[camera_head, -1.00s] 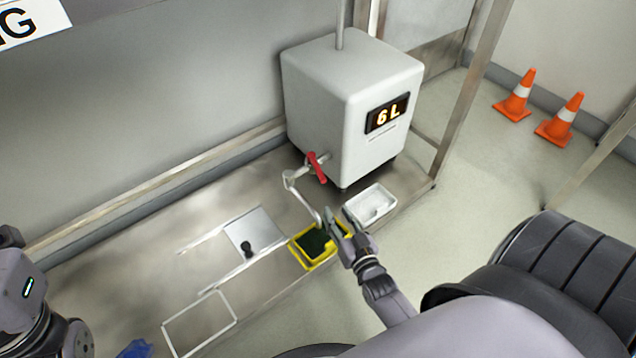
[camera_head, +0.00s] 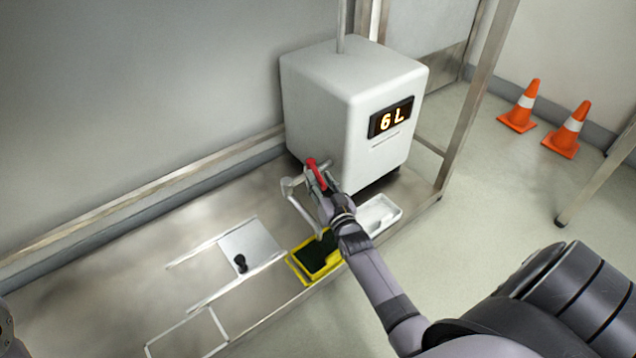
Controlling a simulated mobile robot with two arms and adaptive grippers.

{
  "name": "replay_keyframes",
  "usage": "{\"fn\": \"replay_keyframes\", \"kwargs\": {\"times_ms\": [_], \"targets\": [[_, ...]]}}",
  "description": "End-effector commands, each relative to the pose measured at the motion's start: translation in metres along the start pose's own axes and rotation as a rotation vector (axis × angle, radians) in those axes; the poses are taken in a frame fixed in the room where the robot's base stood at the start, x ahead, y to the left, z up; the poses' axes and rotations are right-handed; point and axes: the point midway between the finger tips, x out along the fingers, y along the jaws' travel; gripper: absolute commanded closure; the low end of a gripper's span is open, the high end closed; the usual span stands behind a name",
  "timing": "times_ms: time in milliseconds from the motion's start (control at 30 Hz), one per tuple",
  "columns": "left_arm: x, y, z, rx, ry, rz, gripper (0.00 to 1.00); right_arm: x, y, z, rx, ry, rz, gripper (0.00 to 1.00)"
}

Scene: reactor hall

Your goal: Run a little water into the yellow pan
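The white water tank (camera_head: 345,110) stands on the metal bench, and its display reads 6 L. A red tap handle (camera_head: 314,172) is on its front lower left, with a pale bent spout pipe (camera_head: 295,196) reaching down. The yellow pan (camera_head: 301,274), dark inside, sits on the bench under the spout's end. My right gripper (camera_head: 318,180) is up at the red handle, its fingers beside or around it; I cannot tell whether they grip it. My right arm hides part of the pan's right side. My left gripper is not in view.
A white tray (camera_head: 391,213) sits right of the pan, partly behind my arm. A metal plate with a black knob (camera_head: 240,262) and a white outlined frame (camera_head: 190,336) lie left of the pan. Two orange cones (camera_head: 566,130) stand on the floor at right.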

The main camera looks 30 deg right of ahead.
Motion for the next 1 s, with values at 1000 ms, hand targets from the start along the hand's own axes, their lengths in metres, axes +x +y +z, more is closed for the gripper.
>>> {"fn": "replay_keyframes", "kwargs": {"times_ms": [1000], "targets": [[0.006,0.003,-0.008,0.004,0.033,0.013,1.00,0.021,0.000,0.000,0.000,-0.001,0.000,0.98]]}}
